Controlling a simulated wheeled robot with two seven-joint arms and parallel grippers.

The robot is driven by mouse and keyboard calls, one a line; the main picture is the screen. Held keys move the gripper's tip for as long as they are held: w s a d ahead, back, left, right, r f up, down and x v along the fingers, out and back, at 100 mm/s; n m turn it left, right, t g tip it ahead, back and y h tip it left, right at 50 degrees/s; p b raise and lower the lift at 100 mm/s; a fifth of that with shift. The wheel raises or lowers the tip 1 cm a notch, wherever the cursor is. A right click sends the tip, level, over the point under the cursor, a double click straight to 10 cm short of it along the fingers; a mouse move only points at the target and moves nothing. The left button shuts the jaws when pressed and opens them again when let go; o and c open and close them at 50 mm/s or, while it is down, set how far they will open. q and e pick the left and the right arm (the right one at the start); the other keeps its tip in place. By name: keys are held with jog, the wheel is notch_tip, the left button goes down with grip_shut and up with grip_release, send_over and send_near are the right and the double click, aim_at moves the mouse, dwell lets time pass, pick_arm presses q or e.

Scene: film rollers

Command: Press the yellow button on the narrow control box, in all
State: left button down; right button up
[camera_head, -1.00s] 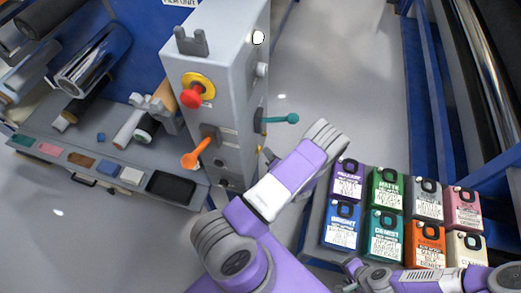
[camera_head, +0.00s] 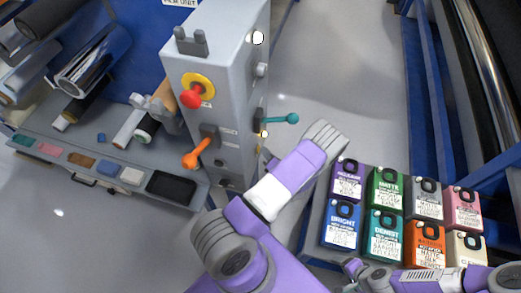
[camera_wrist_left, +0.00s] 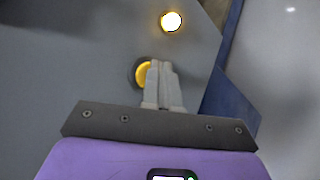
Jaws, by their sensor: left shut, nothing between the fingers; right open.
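The narrow grey control box (camera_head: 226,85) stands upright left of centre in the head view. In the left wrist view, the yellow button (camera_wrist_left: 142,73) sits in a dark ring on the grey box face, its right part hidden by my fingers. My left gripper (camera_wrist_left: 160,66) is shut and empty, its fingertips over the button's right edge; I cannot tell whether they touch it. A round yellow-rimmed lamp (camera_wrist_left: 171,21) glows above the button, and a small glow (camera_head: 265,133) shows on the box's right side. My right gripper (camera_head: 352,268) is open and empty at the bottom.
The box front carries a red knob (camera_head: 192,97) on a yellow disc and an orange lever (camera_head: 196,155); a teal lever (camera_head: 290,118) sticks out right. Several coloured canisters (camera_head: 384,232) stand at right. Grey floor (camera_head: 345,60) is clear behind.

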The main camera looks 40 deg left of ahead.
pick_arm(q)
jog(key=shift+w+d, duration=0.4)
jog(key=shift+d, duration=0.35)
jog(key=w+d, duration=0.1)
jog(key=d, duration=0.1)
jog(key=w+d+b, duration=0.1)
jog(key=d, duration=0.1)
jog(key=shift+w+d, duration=0.2)
dwell(1.0)
